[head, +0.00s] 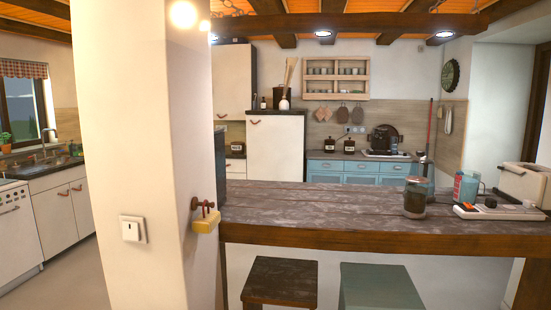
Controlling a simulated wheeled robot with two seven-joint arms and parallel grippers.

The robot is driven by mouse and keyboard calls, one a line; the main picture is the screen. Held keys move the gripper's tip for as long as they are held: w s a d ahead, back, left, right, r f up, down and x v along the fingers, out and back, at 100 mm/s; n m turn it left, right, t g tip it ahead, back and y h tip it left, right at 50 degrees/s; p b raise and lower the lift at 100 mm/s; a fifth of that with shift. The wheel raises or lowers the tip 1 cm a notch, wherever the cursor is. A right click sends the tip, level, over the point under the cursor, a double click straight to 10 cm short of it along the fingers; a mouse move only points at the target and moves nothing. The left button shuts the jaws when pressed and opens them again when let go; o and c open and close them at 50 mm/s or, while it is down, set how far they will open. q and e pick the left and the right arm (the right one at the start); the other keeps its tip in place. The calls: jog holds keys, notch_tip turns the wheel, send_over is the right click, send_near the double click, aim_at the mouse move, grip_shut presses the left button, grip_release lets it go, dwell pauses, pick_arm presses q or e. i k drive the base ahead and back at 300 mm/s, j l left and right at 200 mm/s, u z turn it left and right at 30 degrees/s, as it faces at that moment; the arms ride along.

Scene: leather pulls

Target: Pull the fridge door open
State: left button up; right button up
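A tall cream-white door front (275,147) stands against the far wall, left of the blue cabinets, and looks closed. It may be the fridge door, but I cannot tell for sure. Its lower part is hidden behind the wooden counter. Neither of my grippers is in view.
A white pillar (133,150) stands close at left, with a yellow thing (206,222) hanging on its side. A long wooden counter (350,205) crosses the right half, with stools (281,280) in front. Floor (75,277) shows clear left of the pillar.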

aim_at(274, 143)
jog(key=i+j+u, duration=0.55)
jog(key=u, duration=0.3)
jog(key=i+u, duration=0.4)
jog(key=i+j+u, duration=0.35)
jog(key=i, duration=0.15)
jog(key=i+u, duration=0.4)
jog(key=i, duration=0.15)
jog(key=i+u, duration=0.35)
jog(key=i, duration=0.15)
jog(key=i+l+z, duration=0.1)
jog(key=i+z, duration=0.85)
jog(key=i+j+z, duration=0.25)
jog(key=z, duration=0.25)
jog(key=i+l+z, duration=0.25)
jog(key=i+z, duration=0.65)
jog(key=i, duration=0.2)
jog(key=i+j+z, duration=0.15)
jog(key=i+z, duration=0.45)
jog(key=i, duration=0.6)
jog(key=i+z, duration=0.15)
jog(key=i, duration=0.6)
jog(key=i+j+z, duration=0.15)
jog(key=i, duration=0.6)
